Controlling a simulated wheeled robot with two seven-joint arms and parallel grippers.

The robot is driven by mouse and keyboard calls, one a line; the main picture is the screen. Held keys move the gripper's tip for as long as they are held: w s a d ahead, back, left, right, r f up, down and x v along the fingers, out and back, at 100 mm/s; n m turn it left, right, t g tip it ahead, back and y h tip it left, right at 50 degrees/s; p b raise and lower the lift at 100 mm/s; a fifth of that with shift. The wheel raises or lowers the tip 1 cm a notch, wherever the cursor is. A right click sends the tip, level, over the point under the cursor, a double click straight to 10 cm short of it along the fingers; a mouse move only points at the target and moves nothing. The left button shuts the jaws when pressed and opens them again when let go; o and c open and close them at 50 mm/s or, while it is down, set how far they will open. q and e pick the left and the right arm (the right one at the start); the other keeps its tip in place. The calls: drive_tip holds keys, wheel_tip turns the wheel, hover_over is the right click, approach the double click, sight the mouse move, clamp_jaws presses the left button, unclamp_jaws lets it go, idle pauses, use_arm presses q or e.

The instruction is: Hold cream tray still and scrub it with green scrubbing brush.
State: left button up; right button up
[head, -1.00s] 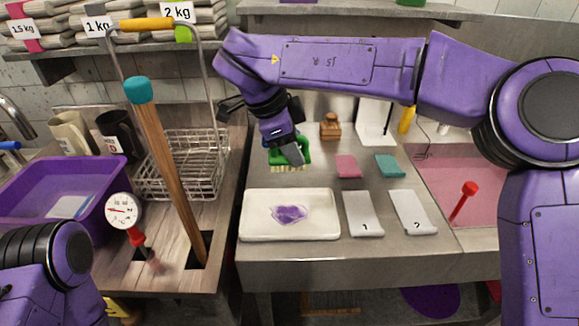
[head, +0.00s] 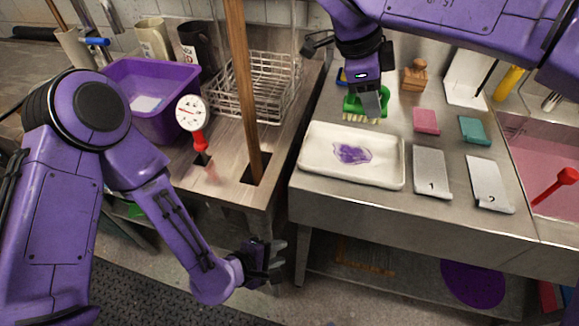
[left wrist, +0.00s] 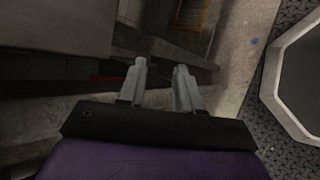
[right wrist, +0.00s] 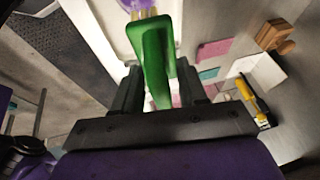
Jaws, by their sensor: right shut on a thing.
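The cream tray (head: 322,172) lies flat on the steel counter with a purple stain (head: 352,154) in its middle. My right gripper (head: 371,100) is shut on the green scrubbing brush (head: 353,103), bristles down, just behind the tray's back edge. The brush (right wrist: 156,55) also shows between the fingers in the right wrist view, with part of the tray beyond it. My left gripper (head: 276,262) is low, in front of and below the counter's front edge, left of the tray and apart from it. The left wrist view shows its two fingers (left wrist: 160,82) apart with nothing between them.
Labels 1 (head: 430,172) and 2 (head: 487,183) lie right of the tray, with pink (head: 426,121) and teal (head: 473,131) sponges behind.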

use_arm(q)
drive_tip(key=w+d+r+n+t+h, duration=0.1)
drive_tip(key=d+r+n+h, duration=0.2)
drive_tip(key=d+r, duration=0.5)
drive_tip(key=w+d+r+n+t+h, duration=0.1)
drive_tip(key=w+d+r+n+h, duration=0.2)
drive_tip(key=r, duration=0.9)
drive_tip(key=n+t+y, duration=0.4)
drive_tip(key=n+y, duration=0.6)
drive_tip(key=n, duration=0.3)
approach(302, 148)
drive_tip(key=x, duration=0.9)
drive_tip(key=shift+w, duration=0.4)
clamp_jaws()
drive_tip(key=shift+r, duration=0.1)
